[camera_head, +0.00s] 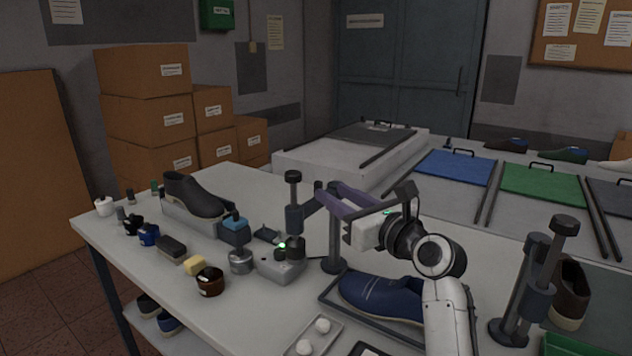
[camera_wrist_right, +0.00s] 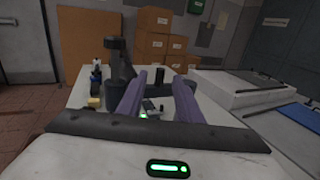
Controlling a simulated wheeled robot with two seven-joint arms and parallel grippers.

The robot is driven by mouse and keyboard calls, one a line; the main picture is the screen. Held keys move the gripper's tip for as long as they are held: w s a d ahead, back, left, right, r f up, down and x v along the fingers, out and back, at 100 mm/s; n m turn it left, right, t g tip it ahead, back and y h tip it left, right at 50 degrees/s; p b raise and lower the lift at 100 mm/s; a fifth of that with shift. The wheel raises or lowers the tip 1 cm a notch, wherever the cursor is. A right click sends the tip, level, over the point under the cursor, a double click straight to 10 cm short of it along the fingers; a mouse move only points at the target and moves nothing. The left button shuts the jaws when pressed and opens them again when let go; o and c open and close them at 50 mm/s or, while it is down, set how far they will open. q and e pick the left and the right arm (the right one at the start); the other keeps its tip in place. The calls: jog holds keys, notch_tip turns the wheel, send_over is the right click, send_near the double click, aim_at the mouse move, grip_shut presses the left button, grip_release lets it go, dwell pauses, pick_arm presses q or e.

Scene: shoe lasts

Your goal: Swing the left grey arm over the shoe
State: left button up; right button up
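The blue shoe (camera_head: 380,297) lies in a dark frame on the table; my right arm partly covers it. The left grey arm (camera_head: 312,204) reaches from a post (camera_head: 334,240) behind the shoe, leftward and away from it. Its upright knobbed spindle (camera_head: 294,218) is at the outer end. My right gripper (camera_head: 319,191) has purple fingers pointing left near the grey arm. In the right wrist view the fingers (camera_wrist_right: 148,72) are apart, with the dark spindle (camera_wrist_right: 119,62) just beyond the left one. Whether they touch the grey arm I cannot tell. My left gripper is out of view.
A second grey arm (camera_head: 538,290) stands right of the shoe, near a brown shoe (camera_head: 569,292). A grey box with a green light (camera_head: 280,266) is below the left spindle.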

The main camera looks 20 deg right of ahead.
aim_at(321, 186)
jog(key=x, duration=0.7)
jog(key=shift+w+f, duration=0.15)
grip_shut()
